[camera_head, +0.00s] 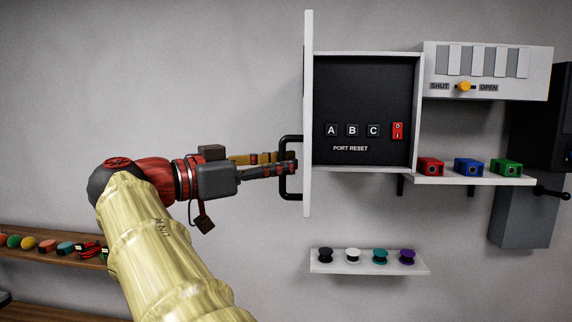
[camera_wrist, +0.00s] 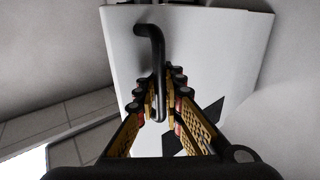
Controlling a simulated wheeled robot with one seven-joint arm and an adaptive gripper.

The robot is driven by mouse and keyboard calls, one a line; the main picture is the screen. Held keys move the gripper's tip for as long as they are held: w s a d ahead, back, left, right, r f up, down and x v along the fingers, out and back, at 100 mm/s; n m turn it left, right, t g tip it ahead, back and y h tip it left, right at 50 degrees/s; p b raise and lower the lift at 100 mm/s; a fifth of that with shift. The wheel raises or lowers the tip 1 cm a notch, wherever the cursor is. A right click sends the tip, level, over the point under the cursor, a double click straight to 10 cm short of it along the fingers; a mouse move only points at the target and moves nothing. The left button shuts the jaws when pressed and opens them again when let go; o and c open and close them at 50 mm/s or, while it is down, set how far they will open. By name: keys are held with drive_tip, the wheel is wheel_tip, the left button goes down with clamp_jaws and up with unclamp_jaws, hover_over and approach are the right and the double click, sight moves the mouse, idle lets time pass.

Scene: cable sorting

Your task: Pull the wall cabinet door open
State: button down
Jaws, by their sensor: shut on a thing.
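The wall cabinet (camera_head: 417,110) hangs in the middle of the head view, with its dark inside showing. Its white door (camera_head: 308,60) stands swung out at the left side, seen nearly edge-on. The wrist view shows the door's white face (camera_wrist: 215,50) with a dark marking partly hidden by my fingers. A black bar handle (camera_head: 291,140) is on the door's left-facing side; it also shows in the wrist view (camera_wrist: 157,60). My gripper (camera_head: 293,164) reaches in from the left and is shut on the handle, with one finger on each side of it.
Inside the cabinet is a black panel (camera_head: 350,90) with A, B, C buttons and a red switch (camera_head: 397,131). Right of it, a shelf (camera_head: 470,180) holds red, blue and green blocks. A lower shelf (camera_head: 370,268) holds several spools. A wooden shelf (camera_head: 50,256) is at left.

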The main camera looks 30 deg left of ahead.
drive_tip(key=shift+f, duration=0.1)
drive_tip(key=c, duration=2.4)
unclamp_jaws()
drive_tip(key=shift+s, duration=0.1)
drive_tip(key=shift+o, duration=1.4)
drive_tip(key=shift+s, duration=0.25)
drive_tip(key=shift+o, duration=0.8)
drive_tip(key=shift+w, duration=0.2)
drive_tip(key=shift+s, duration=0.1)
drive_tip(key=v, duration=1.2)
